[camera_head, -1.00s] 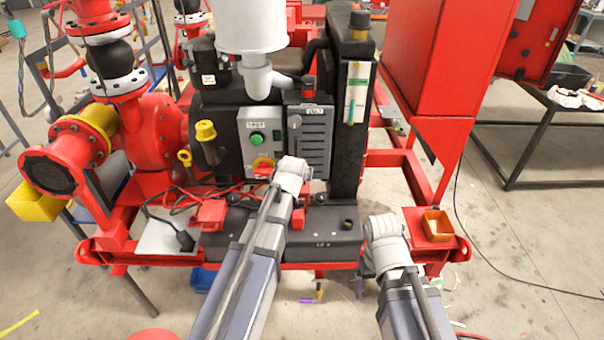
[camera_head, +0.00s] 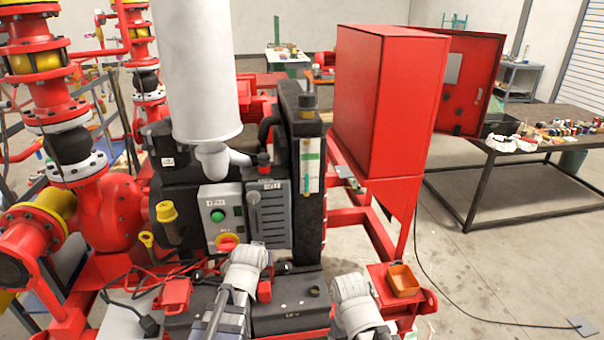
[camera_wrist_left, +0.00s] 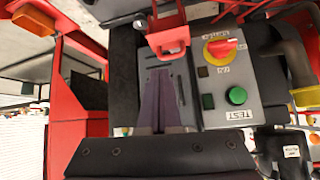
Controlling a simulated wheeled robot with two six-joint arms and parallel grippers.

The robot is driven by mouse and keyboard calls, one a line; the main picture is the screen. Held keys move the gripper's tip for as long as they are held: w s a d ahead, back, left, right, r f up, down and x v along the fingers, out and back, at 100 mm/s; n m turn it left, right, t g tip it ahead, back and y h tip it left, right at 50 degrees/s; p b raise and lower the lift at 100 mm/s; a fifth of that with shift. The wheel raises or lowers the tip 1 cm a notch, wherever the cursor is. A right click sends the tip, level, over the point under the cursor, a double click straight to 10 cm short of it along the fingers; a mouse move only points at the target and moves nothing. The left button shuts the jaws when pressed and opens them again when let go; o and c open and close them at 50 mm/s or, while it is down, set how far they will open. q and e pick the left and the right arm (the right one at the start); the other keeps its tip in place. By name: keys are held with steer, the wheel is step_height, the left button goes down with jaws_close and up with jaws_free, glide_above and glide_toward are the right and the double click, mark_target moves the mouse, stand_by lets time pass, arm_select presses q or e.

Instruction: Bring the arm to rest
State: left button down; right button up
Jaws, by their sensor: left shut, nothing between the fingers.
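In the left wrist view my left gripper (camera_wrist_left: 160,103) has its two dark fingers together, with nothing between them. It is in front of the grey slotted panel, beside the control box (camera_wrist_left: 228,75) with its green button (camera_wrist_left: 236,96) and red-and-yellow rotary switch (camera_wrist_left: 220,47). I cannot tell whether the fingertips touch anything. In the head view only my arm links show low in the picture, in front of the skid. The same control box (camera_head: 219,205) shows there just above my left arm. Both grippers are hidden in the head view.
A red bracket-like part (camera_wrist_left: 168,38) is close beyond the left fingertips. Black battery boxes (camera_head: 290,305) and an orange tray (camera_head: 403,280) are near the arms. A tall red cabinet (camera_head: 375,105) stands to the right.

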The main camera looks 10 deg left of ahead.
arm_select(q)
steer(key=s+d+f+m+g, duration=0.2)
steer(key=s+d, duration=0.5)
steer(key=s, duration=0.4)
steer(key=s+d+f+m+g, duration=0.2)
steer(key=s+d+f+g, duration=0.2)
steer(key=s+d+g, duration=0.3)
steer(key=s, duration=0.3)
steer(key=shift+s+f+m, duration=0.2)
steer(key=shift+s+m, duration=0.1)
steer(key=shift+s, duration=0.05)
stand_by(0.5)
